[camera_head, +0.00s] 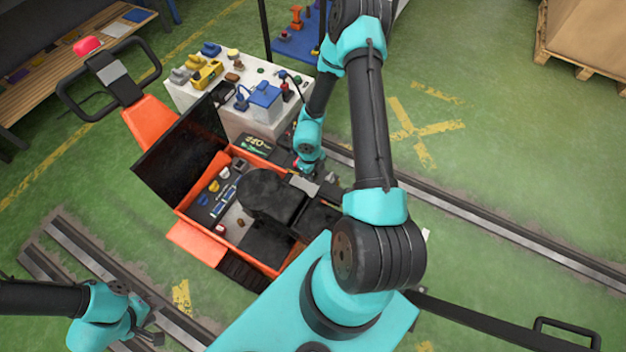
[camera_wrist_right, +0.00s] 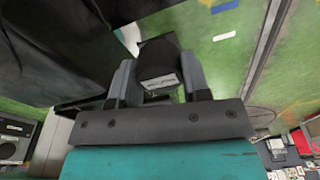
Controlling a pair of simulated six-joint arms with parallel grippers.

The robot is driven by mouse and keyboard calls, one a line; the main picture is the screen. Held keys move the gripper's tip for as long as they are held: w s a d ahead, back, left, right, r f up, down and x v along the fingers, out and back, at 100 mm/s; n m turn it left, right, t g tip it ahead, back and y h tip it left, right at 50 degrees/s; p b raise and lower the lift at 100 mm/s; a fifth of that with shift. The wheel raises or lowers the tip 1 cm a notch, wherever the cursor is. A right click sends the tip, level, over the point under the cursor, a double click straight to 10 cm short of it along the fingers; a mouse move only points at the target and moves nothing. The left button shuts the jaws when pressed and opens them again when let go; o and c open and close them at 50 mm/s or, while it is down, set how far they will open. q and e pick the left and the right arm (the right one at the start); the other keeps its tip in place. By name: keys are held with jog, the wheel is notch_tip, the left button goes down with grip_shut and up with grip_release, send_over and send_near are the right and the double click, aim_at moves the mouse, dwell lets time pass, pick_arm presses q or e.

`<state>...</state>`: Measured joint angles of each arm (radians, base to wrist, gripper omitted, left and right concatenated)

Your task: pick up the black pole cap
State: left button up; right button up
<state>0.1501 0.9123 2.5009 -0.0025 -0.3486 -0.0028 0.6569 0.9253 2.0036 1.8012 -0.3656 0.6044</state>
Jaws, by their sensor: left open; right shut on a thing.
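The black pole cap (camera_wrist_right: 158,60) is a dark rounded piece with a pale patch on its near face. In the right wrist view it sits between the two grey fingers of my right gripper (camera_wrist_right: 160,80), which is shut on it. In the head view my right gripper (camera_head: 306,172) is beside the orange cart's far right edge; the cap cannot be made out there. My left gripper (camera_head: 150,328) is open and empty at the lower left, above the floor rails and away from the cart.
The orange cart (camera_head: 198,243) holds small tools and parts, with a raised black lid (camera_head: 178,160) and a handle (camera_head: 110,75). Behind it a white-topped table (camera_head: 262,120) carries yellow and blue items. Rails (camera_head: 500,232) cross the green floor, which is open at right.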

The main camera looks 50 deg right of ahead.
jog(key=shift+r, duration=1.6)
